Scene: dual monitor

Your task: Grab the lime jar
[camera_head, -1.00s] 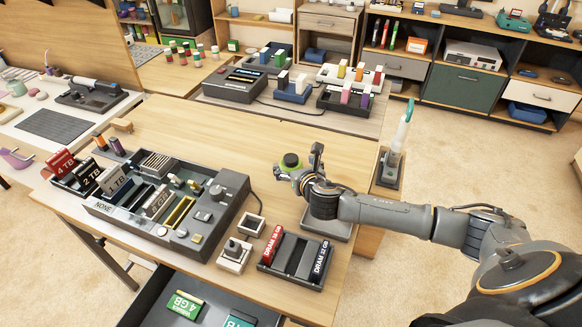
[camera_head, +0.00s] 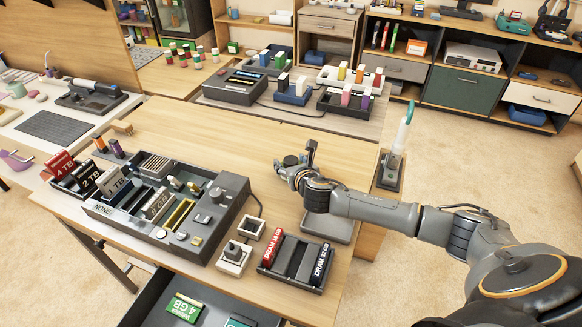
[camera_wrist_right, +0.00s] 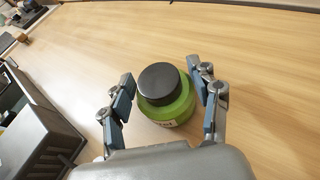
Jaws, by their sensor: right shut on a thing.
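The lime jar (camera_wrist_right: 168,108) has a green body, a black lid and a pale label. In the right wrist view it stands between the two fingers of my right gripper (camera_wrist_right: 166,88), which is shut on it. In the head view the right gripper (camera_head: 297,163) is over the wooden desk, to the right of the large grey console, and no green of the jar shows clearly there. My left gripper is not in view.
The grey console (camera_head: 228,205) with its slots and knobs stands left of the right gripper. A DRAM holder (camera_head: 292,257) and a small joystick box (camera_head: 234,256) are in front. The desk behind the gripper (camera_head: 230,135) is clear.

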